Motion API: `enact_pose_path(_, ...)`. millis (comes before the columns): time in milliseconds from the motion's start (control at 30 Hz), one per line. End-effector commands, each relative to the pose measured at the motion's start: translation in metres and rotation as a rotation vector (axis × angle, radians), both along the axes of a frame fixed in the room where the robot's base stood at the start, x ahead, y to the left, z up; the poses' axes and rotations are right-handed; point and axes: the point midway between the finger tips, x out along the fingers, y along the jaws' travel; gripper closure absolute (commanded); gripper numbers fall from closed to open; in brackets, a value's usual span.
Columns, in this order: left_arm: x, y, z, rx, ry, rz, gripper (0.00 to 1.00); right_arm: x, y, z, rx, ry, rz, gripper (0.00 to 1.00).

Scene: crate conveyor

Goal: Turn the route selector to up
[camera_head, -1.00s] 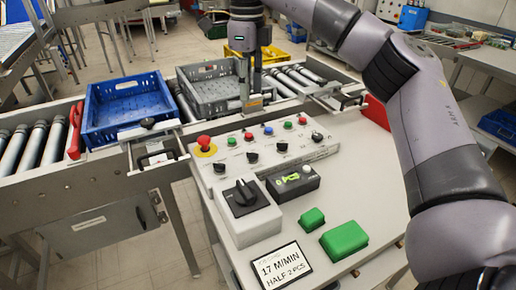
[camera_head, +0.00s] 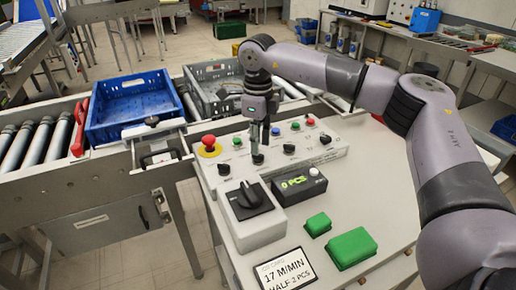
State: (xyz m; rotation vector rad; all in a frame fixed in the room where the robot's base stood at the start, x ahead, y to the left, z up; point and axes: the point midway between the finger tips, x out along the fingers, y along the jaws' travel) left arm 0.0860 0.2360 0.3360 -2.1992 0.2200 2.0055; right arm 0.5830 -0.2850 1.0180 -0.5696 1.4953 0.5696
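The sloped control panel (camera_head: 315,152) carries several small black selector knobs in its front row. Their labels are too small to read, so I cannot tell which is the route selector. Knobs show at the left (camera_head: 223,169), right of the middle (camera_head: 289,148) and far right (camera_head: 325,139). My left gripper is not in view.
A red mushroom button (camera_head: 208,140) and small coloured buttons sit on the panel. In front are a grey box with a large black knob (camera_head: 249,199), a counter display (camera_head: 299,187), green blocks (camera_head: 349,248) and a card (camera_head: 286,268). Blue (camera_head: 97,117) and grey crates (camera_head: 196,92) stand behind.

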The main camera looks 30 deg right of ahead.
Motion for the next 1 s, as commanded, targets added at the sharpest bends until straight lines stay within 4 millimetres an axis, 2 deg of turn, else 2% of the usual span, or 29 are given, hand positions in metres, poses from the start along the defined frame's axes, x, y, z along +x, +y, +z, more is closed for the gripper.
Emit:
enact_pose_path(200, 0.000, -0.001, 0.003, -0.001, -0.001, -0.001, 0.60, 0.000, 0.000, -0.027, -0.001, 0.002, -0.001, 0.71)
enact_pose_path(567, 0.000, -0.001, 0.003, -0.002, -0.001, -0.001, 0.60, 0.000, 0.000, -0.033, 0.001, -0.001, -0.001, 0.71)
enact_pose_path(1000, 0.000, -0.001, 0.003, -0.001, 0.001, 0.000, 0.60, 0.000, 0.000, -0.032, 0.001, -0.001, 0.000, 0.99)
